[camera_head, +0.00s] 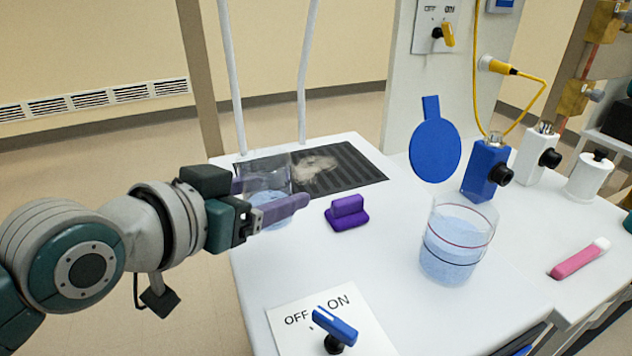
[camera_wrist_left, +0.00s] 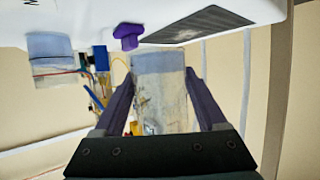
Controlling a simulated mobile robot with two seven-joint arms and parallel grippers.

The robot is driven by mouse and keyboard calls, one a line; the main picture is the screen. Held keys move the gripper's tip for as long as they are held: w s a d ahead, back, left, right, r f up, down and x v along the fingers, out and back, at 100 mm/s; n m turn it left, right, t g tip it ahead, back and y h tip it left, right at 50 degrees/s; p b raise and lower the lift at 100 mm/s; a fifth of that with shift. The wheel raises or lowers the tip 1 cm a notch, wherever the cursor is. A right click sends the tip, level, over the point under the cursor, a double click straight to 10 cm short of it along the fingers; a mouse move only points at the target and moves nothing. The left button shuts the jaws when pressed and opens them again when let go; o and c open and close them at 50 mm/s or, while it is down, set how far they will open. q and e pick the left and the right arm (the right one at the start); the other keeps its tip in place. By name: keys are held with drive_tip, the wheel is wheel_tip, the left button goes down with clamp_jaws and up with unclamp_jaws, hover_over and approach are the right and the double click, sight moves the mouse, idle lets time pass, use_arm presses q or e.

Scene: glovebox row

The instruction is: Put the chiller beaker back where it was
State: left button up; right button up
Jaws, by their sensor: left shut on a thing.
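My left gripper (camera_head: 284,196) is shut on a clear beaker (camera_head: 266,181) with pale blue liquid at its bottom. The held beaker is upright by the near left edge of the dark ribbed plate (camera_head: 355,170); I cannot tell whether it touches the surface. In the left wrist view the same beaker (camera_wrist_left: 160,90) is between the two purple fingers. A larger clear beaker (camera_head: 450,262) with blue liquid and dark and red rings stands on the white bench to the right. My right gripper is not in view.
A purple block (camera_head: 346,213) sits between the two beakers. A blue OFF/ON switch (camera_head: 335,328) is at the bench front. A blue round paddle (camera_head: 435,148), blue camera-like box (camera_head: 485,172) and pink stick (camera_head: 579,259) are right. Two white posts rise behind the plate.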

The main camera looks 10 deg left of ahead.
sight(274, 251)
use_arm(q)
drive_tip(key=shift+f+b, duration=0.9)
drive_tip(key=shift+f, duration=2)
drive_tip(key=shift+f, duration=0.1)
drive_tip(key=o, duration=1.4)
drive_tip(key=shift+o, duration=0.2)
drive_tip(key=shift+r, duration=0.2)
drive_tip(key=s+a+r+n+g+y+p, duration=0.1)
drive_tip(key=s+g, duration=0.3)
drive_tip(key=s, duration=0.9)
drive_tip(key=s+a+r+g+y+p, duration=0.1)
drive_tip(key=s+a+g+y+p, duration=0.1)
drive_tip(key=s, duration=1.1)
drive_tip(key=a+g+y, duration=0.1)
drive_tip(key=a+g, duration=0.1)
drive_tip(key=g, duration=0.1)
drive_tip(key=shift+a+r+n, duration=0.2)
drive_tip(key=shift+r+n, duration=0.1)
drive_tip(key=shift+n, duration=0.1)
